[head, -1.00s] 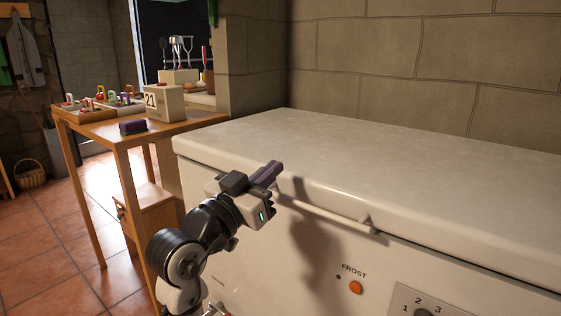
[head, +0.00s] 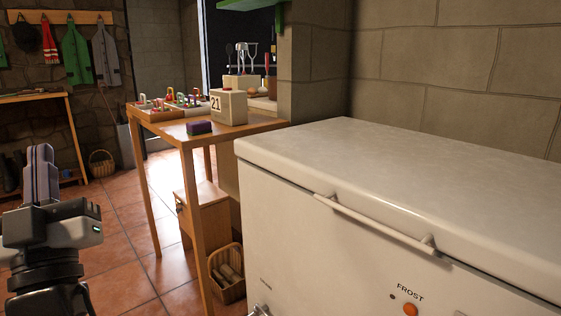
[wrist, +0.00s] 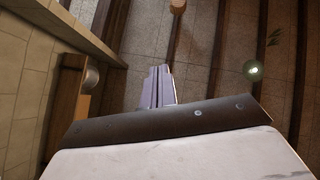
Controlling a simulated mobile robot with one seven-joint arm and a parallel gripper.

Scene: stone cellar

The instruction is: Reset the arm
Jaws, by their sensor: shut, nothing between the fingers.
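My gripper (head: 40,165) is at the lower left of the head view, pointing up, with its fingers together and nothing between them. It is clear of the freezer and the table. In the wrist view the shut fingers (wrist: 158,88) show against a ceiling with dark beams. The white chest freezer (head: 400,170) fills the right of the head view. Its lid looks down, and its long handle (head: 375,222) is free of my gripper.
A basket (head: 228,272) sits below. Open tiled floor (head: 110,240) lies between my gripper and the table.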

